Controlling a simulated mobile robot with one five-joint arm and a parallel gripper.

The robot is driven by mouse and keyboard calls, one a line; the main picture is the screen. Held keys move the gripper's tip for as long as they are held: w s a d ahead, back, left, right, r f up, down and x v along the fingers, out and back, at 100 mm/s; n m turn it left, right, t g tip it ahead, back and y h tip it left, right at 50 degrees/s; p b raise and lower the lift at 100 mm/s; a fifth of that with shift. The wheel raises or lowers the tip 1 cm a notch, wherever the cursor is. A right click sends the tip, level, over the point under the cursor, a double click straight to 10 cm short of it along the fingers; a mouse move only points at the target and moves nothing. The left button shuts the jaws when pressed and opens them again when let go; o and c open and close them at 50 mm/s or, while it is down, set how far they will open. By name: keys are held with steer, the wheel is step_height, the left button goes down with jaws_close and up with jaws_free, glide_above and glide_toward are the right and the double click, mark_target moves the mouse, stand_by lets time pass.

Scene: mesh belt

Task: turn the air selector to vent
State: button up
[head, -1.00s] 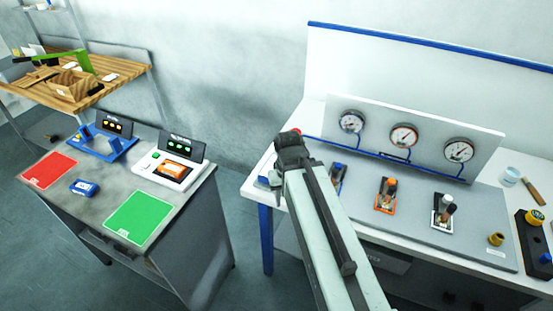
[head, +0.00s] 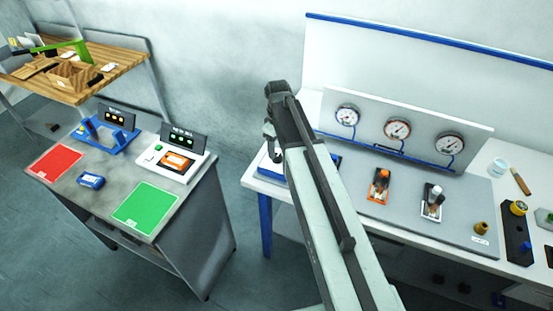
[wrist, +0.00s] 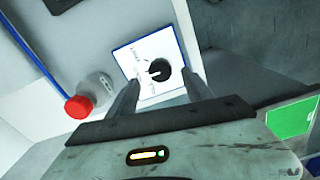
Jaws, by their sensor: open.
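The air selector shows in the wrist view as a black round knob (wrist: 158,70) with a pale pointer mark on a white, blue-edged plate (wrist: 150,52). The print on the plate is too small to read. My gripper (wrist: 163,88) is open, its two fingers on either side of the knob's near side in the picture; I cannot tell if they touch it. In the head view my gripper (head: 268,136) hangs over the left end of the white bench, and my arm hides most of the plate.
On the white bench are an orange lever unit (head: 379,187), a white lever unit (head: 432,205) and a gauge panel (head: 372,133). A grey table (head: 108,180) stands left, across a gap.

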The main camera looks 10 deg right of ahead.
mark_target(277, 156)
step_height(277, 156, down, 4)
steer(key=b, duration=0.3)
steer(key=shift+f, duration=0.25)
steer(key=shift+r, duration=0.1)
jaws_close()
steer(key=shift+m, duration=0.3)
steer(key=m, duration=0.4)
steer(key=shift+m, duration=2.1)
